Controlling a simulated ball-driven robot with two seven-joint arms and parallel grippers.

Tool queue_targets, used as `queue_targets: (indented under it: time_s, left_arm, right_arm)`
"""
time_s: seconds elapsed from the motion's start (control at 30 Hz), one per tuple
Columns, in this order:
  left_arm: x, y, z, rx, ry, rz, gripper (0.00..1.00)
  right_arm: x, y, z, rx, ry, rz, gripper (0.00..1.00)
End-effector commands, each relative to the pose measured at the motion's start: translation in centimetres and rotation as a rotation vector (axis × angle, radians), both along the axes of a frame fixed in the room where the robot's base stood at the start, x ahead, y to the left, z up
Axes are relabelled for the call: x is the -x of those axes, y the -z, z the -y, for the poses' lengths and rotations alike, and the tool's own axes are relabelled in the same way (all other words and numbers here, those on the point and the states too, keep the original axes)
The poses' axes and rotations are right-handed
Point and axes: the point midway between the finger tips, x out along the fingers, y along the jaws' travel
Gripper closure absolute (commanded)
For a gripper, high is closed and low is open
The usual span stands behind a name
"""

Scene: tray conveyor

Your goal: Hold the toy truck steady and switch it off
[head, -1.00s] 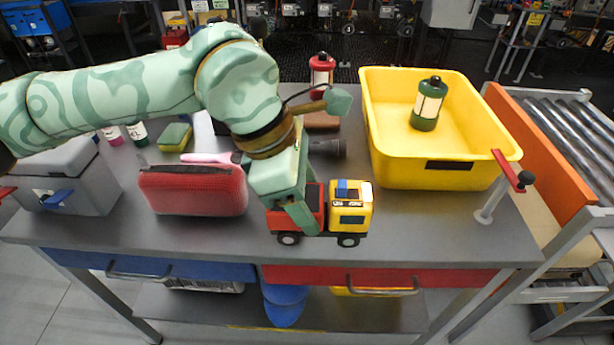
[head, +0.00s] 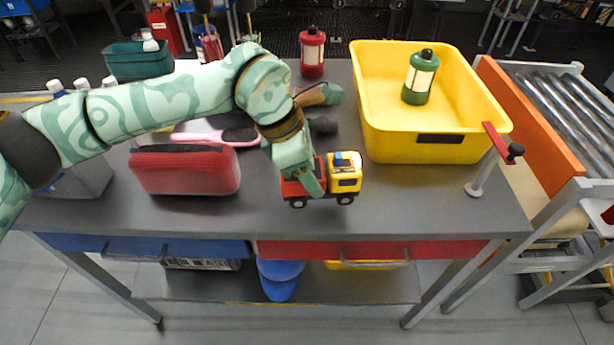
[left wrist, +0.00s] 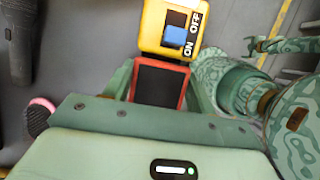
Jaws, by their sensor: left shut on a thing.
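The toy truck (head: 345,176) stands on the grey workbench, with its yellow cab to the right and its red bed to the left. My left gripper (head: 306,184) comes down over the bed and is shut on the truck. In the left wrist view, the truck's yellow cab roof (left wrist: 165,42) carries a switch panel marked ON and OFF. Its blue slider (left wrist: 175,36) sits at the ON end. The red-edged dark bed (left wrist: 158,84) lies between my left fingers, whose contact is partly hidden. My right gripper does not show in the head view.
A red case (head: 185,169) lies left of the truck, with a pink-handled brush (head: 215,135) behind it. The bench front right of the truck is clear.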

Motion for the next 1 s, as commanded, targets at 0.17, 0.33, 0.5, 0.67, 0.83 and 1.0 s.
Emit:
queue_targets:
  time_s: [0.17, 0.33, 0.5, 0.67, 0.83, 1.0]
  left_arm:
    - [-4.6, 1.8, -1.7, 0.002, 0.022, 0.0, 0.71]
    - [-5.3, 2.1, -2.1, 0.002, 0.089, 0.0, 0.71]
    - [-5.2, 2.9, -2.1, 0.002, 0.1, -0.001, 0.71]
    - [-5.2, 3.8, -2.1, 0.002, 0.099, 0.001, 0.71]
    - [-5.2, 4.1, -2.1, 0.002, 0.099, 0.001, 0.71]
    - [-5.2, 4.1, -2.1, 0.002, 0.098, 0.001, 0.71]
  right_arm:
    - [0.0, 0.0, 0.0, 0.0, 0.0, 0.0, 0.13]
    - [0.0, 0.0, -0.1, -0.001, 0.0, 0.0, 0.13]
    - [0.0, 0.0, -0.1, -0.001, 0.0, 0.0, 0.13]
    - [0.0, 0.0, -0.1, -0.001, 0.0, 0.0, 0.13]
    - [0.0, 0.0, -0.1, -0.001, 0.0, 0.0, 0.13]
    - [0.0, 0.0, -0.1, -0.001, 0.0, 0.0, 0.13]
